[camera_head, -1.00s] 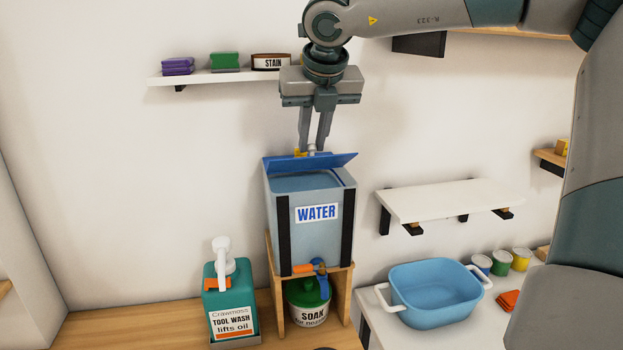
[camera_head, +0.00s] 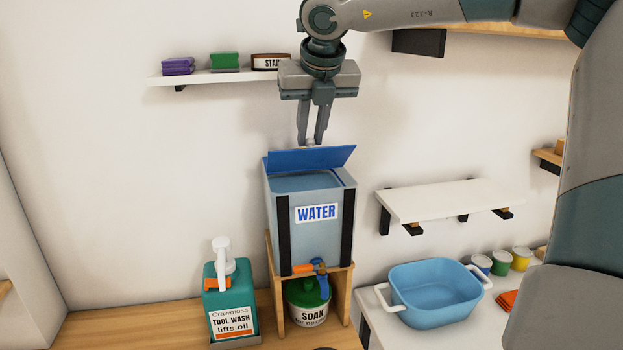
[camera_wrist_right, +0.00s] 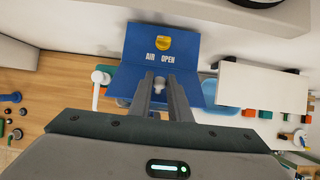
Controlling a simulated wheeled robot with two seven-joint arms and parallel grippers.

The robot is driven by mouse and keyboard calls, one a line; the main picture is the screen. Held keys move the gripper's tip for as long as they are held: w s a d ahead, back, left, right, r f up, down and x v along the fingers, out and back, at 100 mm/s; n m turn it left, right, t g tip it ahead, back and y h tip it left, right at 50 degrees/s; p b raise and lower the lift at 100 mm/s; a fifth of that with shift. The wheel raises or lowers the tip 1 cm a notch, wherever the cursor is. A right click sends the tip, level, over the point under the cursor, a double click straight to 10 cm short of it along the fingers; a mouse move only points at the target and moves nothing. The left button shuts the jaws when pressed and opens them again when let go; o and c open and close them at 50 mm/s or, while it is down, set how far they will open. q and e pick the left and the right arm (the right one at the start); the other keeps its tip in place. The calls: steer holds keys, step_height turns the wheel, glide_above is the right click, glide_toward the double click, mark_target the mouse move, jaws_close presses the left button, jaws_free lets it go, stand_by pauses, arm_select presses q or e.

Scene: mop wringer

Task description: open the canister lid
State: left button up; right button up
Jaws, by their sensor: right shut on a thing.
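The water canister (camera_head: 316,235) is a grey-blue box marked WATER, standing on a wooden stand. Its blue lid (camera_head: 310,158) is tilted up at the back, and the opening shows below it. My right gripper (camera_head: 311,143) is above the lid with its fingers pointing down, shut on the small pale knob (camera_head: 310,143) at the lid's upper edge. In the right wrist view the lid (camera_wrist_right: 162,48) shows the words AIR and OPEN and a yellow mark, and the knob (camera_wrist_right: 159,82) sits between the fingertips. My left gripper is not in view.
A teal Tool Wash bottle (camera_head: 231,300) stands left of the wooden stand (camera_head: 341,295). A green-lidded SOAK tub (camera_head: 308,303) is under the canister. A blue basin (camera_head: 435,293) and an empty white shelf (camera_head: 450,200) are at the right. A shelf with sponges (camera_head: 225,62) is close to the gripper's left.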

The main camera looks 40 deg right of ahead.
steer(key=shift+w+d, duration=0.1)
steer(key=shift+w, duration=0.05)
steer(key=shift+w+d+r, duration=0.15)
steer(key=shift+w+r, duration=0.05)
steer(key=shift+w, duration=0.1)
steer(key=o, duration=0.8)
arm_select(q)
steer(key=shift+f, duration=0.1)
